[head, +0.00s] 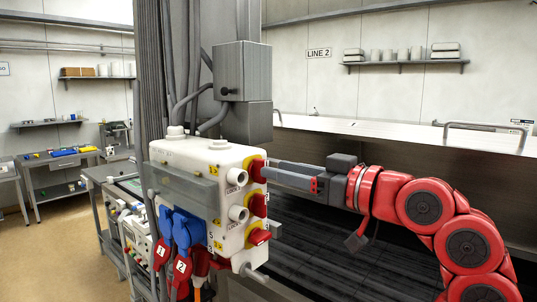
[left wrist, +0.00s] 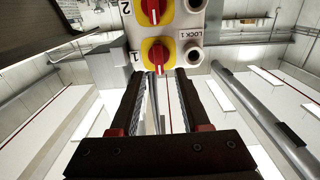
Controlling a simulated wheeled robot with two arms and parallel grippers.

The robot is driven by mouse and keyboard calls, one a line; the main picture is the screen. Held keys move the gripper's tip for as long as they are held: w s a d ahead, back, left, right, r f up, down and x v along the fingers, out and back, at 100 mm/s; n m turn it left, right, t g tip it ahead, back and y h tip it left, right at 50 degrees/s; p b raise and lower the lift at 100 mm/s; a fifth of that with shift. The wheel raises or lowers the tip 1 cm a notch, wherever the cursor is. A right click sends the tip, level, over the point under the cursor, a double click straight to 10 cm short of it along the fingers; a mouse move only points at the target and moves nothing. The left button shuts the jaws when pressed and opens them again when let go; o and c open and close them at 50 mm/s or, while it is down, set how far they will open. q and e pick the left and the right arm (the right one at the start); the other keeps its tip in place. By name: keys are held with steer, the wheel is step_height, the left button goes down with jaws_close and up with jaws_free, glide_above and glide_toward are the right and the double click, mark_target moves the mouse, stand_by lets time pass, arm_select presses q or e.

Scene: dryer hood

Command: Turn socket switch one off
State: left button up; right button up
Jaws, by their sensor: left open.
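The white socket box (head: 190,157) stands at the centre left in the head view. Its side face carries red rotary switches on yellow plates. Switch one (head: 256,170) is the top one there; it also shows in the left wrist view (left wrist: 156,55) beside the figure 1, its red handle running up and down the picture. Switch two (head: 258,205) is below it, and shows at the top edge of the wrist view (left wrist: 152,10). My left gripper (head: 268,173) is open, its fingertips (left wrist: 162,72) close to switch one; I cannot tell whether they touch. My right gripper is not in view.
A third red switch (head: 259,237) sits lowest on the box. White round sockets (head: 237,177) lie beside the switches. A grey column (head: 172,70) stands behind, and a metal hood (head: 400,135) behind my arm.

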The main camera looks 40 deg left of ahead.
arm_select(q)
steer(key=a, duration=0.2)
steer(key=a+p, duration=0.1)
steer(key=shift+w+a, duration=0.2)
steer(key=shift+a, duration=0.15)
jaws_close()
